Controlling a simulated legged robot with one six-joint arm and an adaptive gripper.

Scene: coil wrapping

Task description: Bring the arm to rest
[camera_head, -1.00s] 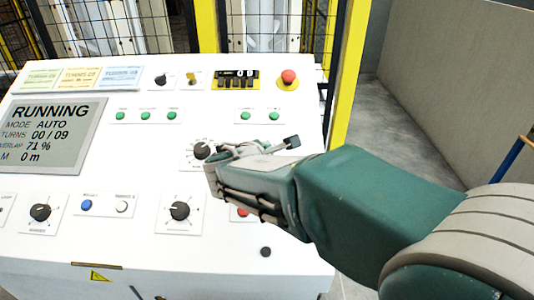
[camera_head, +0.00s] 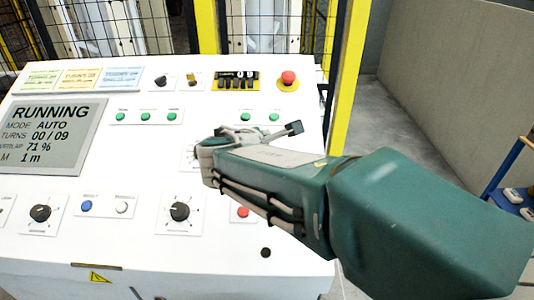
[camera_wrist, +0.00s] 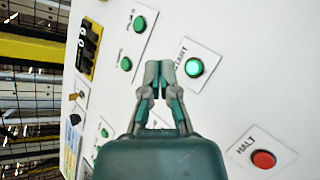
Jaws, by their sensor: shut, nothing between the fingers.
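My arm reaches in from the right over the white control panel (camera_head: 60,245) in the head view. My gripper (camera_wrist: 158,68) shows in the wrist view with its two fingers together and nothing between them. Its tips appear beside the lit green START button (camera_wrist: 194,67); I cannot tell whether they touch the panel. The red HALT button (camera_wrist: 263,159) is at the lower right of the wrist view. The screen (camera_head: 50,137) reads RUNNING, AUTO, turns 00 / 09, 71 %, 1 m.
A red emergency button (camera_head: 288,77) on a yellow plate and a black counter (camera_head: 236,80) sit along the panel's top. Dark knobs (camera_head: 180,211) line the lower part. A yellow post (camera_head: 347,75) and mesh fence stand behind. A blue rack (camera_head: 515,190) is at the right.

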